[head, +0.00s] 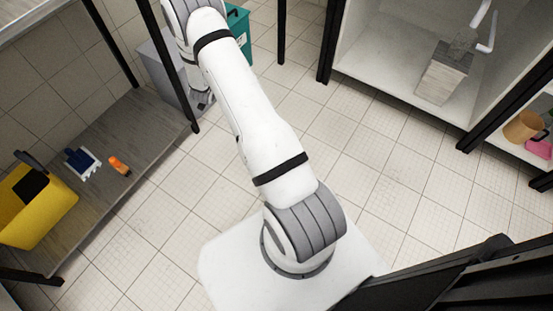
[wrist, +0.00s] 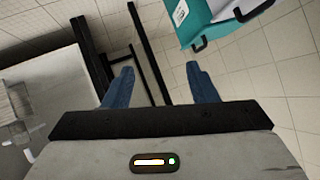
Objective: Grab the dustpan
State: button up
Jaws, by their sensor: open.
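A small blue piece with a white, jagged edge (head: 82,163) lies on the low grey shelf at the left of the head view. It may be the dustpan, but it is too small to be sure. My gripper (wrist: 161,86) shows in the wrist view with its two blue fingers apart and nothing between them. The blue piece does not show in the wrist view. In the head view my arm reaches up to the top edge, and I cannot make out the fingers there.
An orange-handled item (head: 119,166) and a yellow bucket-like container (head: 40,215) sit on the same low shelf (head: 135,125). Black posts frame the shelf. A teal bin (wrist: 207,27) stands beyond my fingers. White shelving (head: 375,50) stands at right. The tiled floor (head: 150,225) is clear.

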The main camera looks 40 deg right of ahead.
jog(key=s+d+f+m+g+h+b, duration=0.1)
jog(key=s+d+f+h+b, duration=0.15)
jog(key=f, duration=0.65)
jog(key=s+d+f+m+g+h+b, duration=0.1)
jog(key=s+d+f+b, duration=0.2)
jog(key=f, duration=0.5)
jog(key=s+d+f+h+b, duration=0.1)
jog(key=s+f+h+b, duration=0.2)
jog(key=f, duration=0.6)
jog(key=s+d+f+m+g+h+b, duration=0.1)
jog(key=s+d+f+g+h+b, duration=0.15)
jog(key=s+f+b, duration=0.7)
jog(key=shift+h, duration=0.4)
jog(key=s+d+f, duration=0.1)
jog(key=d, duration=0.1)
jog(key=d+f, duration=0.1)
jog(key=d, duration=0.2)
jog(key=s+d+f, duration=0.1)
jog(key=d, duration=0.1)
jog(key=shift+s+d, duration=0.2)
jog(key=shift+s, duration=0.15)
jog(key=shift+p, duration=0.3)
jog(key=shift+c, duration=0.5)
grip_shut()
